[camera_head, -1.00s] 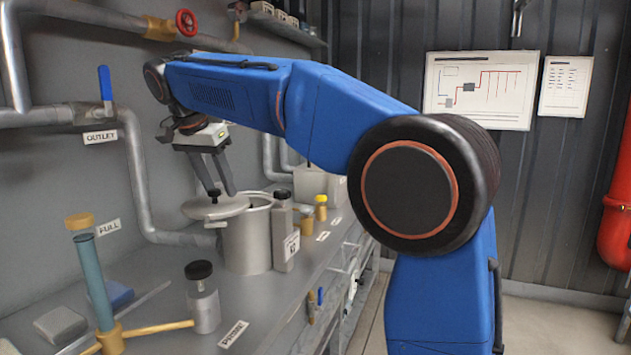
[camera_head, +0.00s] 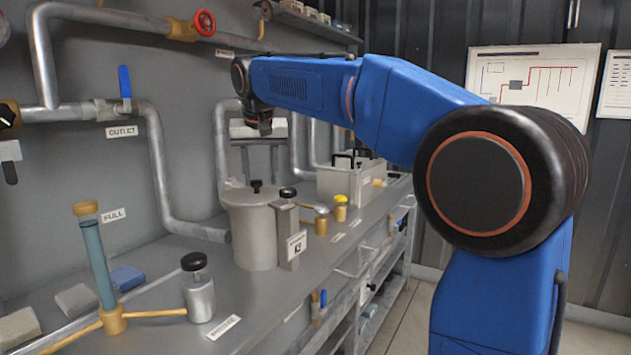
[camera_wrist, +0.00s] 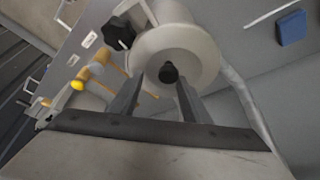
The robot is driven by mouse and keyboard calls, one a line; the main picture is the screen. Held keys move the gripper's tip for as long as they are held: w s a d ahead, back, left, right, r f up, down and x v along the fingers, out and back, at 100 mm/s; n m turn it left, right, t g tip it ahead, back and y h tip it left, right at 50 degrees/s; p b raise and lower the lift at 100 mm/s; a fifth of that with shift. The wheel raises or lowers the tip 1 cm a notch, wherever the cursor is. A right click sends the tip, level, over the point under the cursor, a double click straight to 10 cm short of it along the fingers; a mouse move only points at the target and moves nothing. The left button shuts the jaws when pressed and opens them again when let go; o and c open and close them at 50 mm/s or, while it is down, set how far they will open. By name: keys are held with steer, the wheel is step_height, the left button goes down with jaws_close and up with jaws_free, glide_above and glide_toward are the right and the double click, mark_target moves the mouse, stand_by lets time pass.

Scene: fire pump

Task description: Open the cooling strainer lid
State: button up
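The cooling strainer is a grey cylindrical pot (camera_head: 253,238) on the bench. Its round lid (camera_head: 236,196) lies across the top, with a small black knob (camera_head: 256,186) standing up. My gripper (camera_head: 260,176) is above the lid, its two dark fingers spread apart to either side of the knob. In the wrist view, the pale lid (camera_wrist: 196,52) and black knob (camera_wrist: 168,73) lie beyond the open fingers (camera_wrist: 156,82). The knob shows between them with clear space on both sides. Whether a fingertip touches the lid cannot be told.
A black-capped grey post (camera_head: 288,232) stands close against the pot's right side. A bottle (camera_head: 199,292) and an upright blue-green tube (camera_head: 95,262) stand at front left. Yellow-topped fittings (camera_head: 340,207) and a grey box (camera_head: 345,184) are to the right. Pipes run behind.

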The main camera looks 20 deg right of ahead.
steer(key=shift+w+d+r, duration=0.1)
steer(key=shift+d+r, duration=0.1)
steer(key=v, duration=1.7)
steer(key=s+d+f+n, duration=0.1)
steer(key=s+d+f, duration=0.7)
steer(key=s+f, duration=0.4)
steer(key=shift+f, duration=1.05)
